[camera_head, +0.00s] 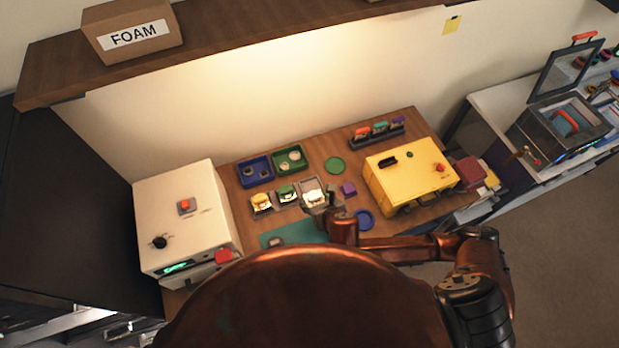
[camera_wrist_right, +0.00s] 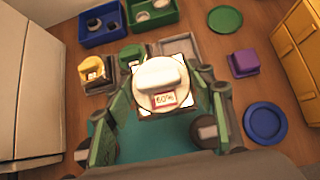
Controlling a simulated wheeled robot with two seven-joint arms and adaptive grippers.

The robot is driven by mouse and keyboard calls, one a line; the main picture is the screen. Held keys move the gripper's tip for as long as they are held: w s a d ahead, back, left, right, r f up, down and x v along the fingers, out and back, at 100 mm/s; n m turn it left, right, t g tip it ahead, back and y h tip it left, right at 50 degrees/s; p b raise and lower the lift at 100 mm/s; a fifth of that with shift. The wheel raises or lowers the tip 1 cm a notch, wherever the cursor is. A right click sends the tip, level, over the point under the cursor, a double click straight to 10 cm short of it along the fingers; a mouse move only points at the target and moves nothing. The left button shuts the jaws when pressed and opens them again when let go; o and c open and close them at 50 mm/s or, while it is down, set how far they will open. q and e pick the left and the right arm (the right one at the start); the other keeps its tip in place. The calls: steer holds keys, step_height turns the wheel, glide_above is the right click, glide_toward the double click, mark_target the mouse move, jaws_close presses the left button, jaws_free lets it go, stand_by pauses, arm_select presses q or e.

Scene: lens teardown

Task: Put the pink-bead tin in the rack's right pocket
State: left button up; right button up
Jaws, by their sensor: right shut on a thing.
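My right gripper (camera_head: 320,207) is shut on a pale, white-topped round piece (camera_wrist_right: 162,76) with a red-edged label reading 60%. No pink beads show, so I cannot tell whether it is the pink-bead tin. In the wrist view the fingers (camera_wrist_right: 168,100) grip it on both sides. Beyond it is a light square holder (camera_wrist_right: 180,44), partly hidden; I cannot tell if they touch. A yellow-topped piece (camera_wrist_right: 92,70) and a green-topped piece (camera_wrist_right: 130,56) stand left of it. A dark rack (camera_head: 377,136) at the back holds orange, teal and purple pieces. My left gripper is out of view.
Blue (camera_head: 255,182) and green (camera_head: 293,170) trays stand at the back left. A green disc (camera_head: 334,165), purple block (camera_head: 348,189) and blue dish (camera_head: 364,219) lie to the right. A white machine (camera_head: 185,205) and yellow machine (camera_head: 410,180) flank the table. A teal mat (camera_head: 292,235) lies in front.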

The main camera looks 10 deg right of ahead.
steer(key=w+f, duration=0.3)
steer(key=w, duration=0.1)
steer(key=w+d+f, duration=0.1)
steer(key=w+f, duration=0.2)
steer(key=w, duration=0.1)
steer(key=w+f+p, duration=0.1)
steer(key=w+f, duration=0.2)
steer(key=w, duration=0.2)
steer(key=shift+d, duration=0.15)
steer(key=f, duration=0.3)
steer(key=shift+w+d, duration=0.1)
steer(key=shift+w, duration=0.1)
steer(key=shift+s+f, duration=0.1)
steer(key=shift+f, duration=0.05)
steer(key=shift+c, duration=1.3)
steer(key=shift+f, duration=0.1)
steer(key=o, duration=1)
steer(key=shift+f, duration=0.1)
steer(key=shift+o, duration=2.5)
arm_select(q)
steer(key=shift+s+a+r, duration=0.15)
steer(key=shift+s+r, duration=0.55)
